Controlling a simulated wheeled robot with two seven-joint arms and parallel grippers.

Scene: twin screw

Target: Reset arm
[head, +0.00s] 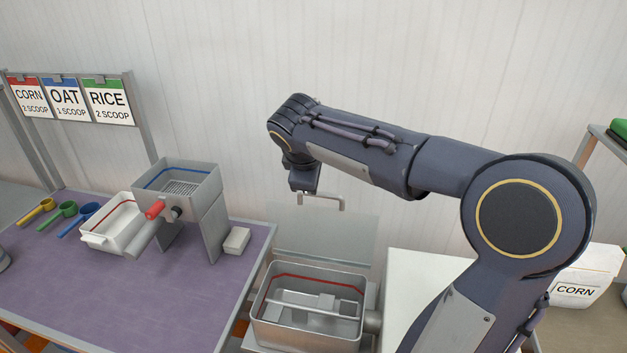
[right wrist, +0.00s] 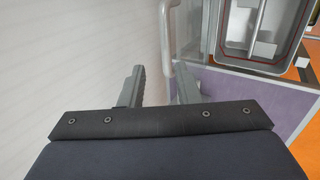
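My right arm reaches in from the right of the head view and bends down at its wrist. My right gripper (head: 304,190) hangs beside a metal handle (head: 322,198) at the top of a clear panel (head: 320,240). In the right wrist view the two fingers of my right gripper (right wrist: 160,85) stand apart with only pale wall between them. The handle (right wrist: 168,40) there rises near the right-hand finger, and I cannot tell whether they touch. My left gripper is not in view.
A metal mixing tub (head: 262,318) with a red line stands below the panel. On the purple table (head: 60,290) are a metal hopper (head: 205,188), a white tray (head: 112,238) and coloured scoops (head: 66,210). A CORN container (head: 580,292) stands at right.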

